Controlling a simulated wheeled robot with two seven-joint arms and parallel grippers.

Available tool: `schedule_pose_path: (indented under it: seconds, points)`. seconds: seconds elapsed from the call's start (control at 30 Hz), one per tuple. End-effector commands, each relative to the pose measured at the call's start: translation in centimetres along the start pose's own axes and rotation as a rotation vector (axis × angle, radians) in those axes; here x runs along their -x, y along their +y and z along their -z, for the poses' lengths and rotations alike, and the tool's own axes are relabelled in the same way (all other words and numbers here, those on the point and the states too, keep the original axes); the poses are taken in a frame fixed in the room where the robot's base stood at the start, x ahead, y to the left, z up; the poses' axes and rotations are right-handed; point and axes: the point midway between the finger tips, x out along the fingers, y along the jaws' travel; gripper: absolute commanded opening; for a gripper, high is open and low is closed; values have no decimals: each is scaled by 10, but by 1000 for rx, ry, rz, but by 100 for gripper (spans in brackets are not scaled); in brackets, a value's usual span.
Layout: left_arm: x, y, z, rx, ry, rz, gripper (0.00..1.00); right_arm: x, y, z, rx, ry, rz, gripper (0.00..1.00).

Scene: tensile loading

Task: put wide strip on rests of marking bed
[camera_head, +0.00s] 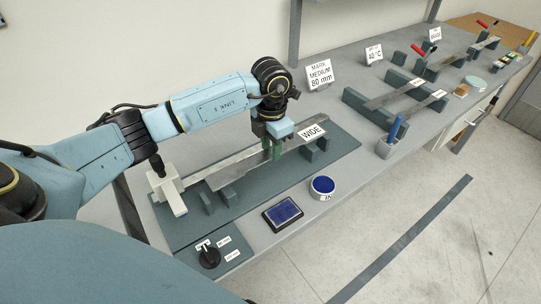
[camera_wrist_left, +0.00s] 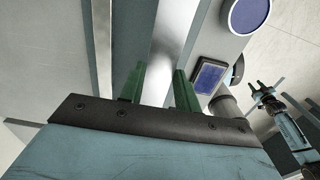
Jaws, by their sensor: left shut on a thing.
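The wide strip (camera_head: 236,169) is a long grey metal bar, broad at its ends, with a WIDE tag (camera_head: 312,132) at its far right end. My left gripper (camera_head: 271,152) is shut on its narrow middle from above; in the left wrist view the strip (camera_wrist_left: 168,38) passes between the green fingers (camera_wrist_left: 160,88). The strip lies along the dark marking bed (camera_head: 339,153), above the left rests (camera_head: 207,202) and right rests (camera_head: 311,151). I cannot tell whether it touches them. My right gripper (camera_wrist_left: 266,90) shows small in the left wrist view, open and away from the strip.
A blue ink pad (camera_head: 283,213) and a round blue-topped tin (camera_head: 323,186) stand along the front edge. A white stop or gauge (camera_head: 166,190) stands at the bed's left end, a knob (camera_head: 209,257) in front. Farther right are a pen cup (camera_head: 388,149) and other strips (camera_head: 394,95).

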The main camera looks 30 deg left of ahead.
Motion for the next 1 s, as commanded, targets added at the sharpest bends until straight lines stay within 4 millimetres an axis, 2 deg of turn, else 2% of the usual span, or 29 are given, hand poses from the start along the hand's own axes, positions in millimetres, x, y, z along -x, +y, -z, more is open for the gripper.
schedule_pose_path:
  seconds: [0.3,0.7,0.73,0.87,1.0]
  points:
    - [-34,0,0,0,-2,1,0,1,1,-2,0,-3,-1,40]
    - [-40,0,-1,-1,-4,-1,0,-2,0,-5,0,-6,0,40]
    - [-40,0,0,-1,0,0,36,-2,0,-5,0,-7,0,40]
    - [-40,0,0,-1,0,0,53,-1,0,-5,1,-7,0,40]
    - [-40,0,0,-1,0,0,54,-1,0,-5,1,-7,0,40]
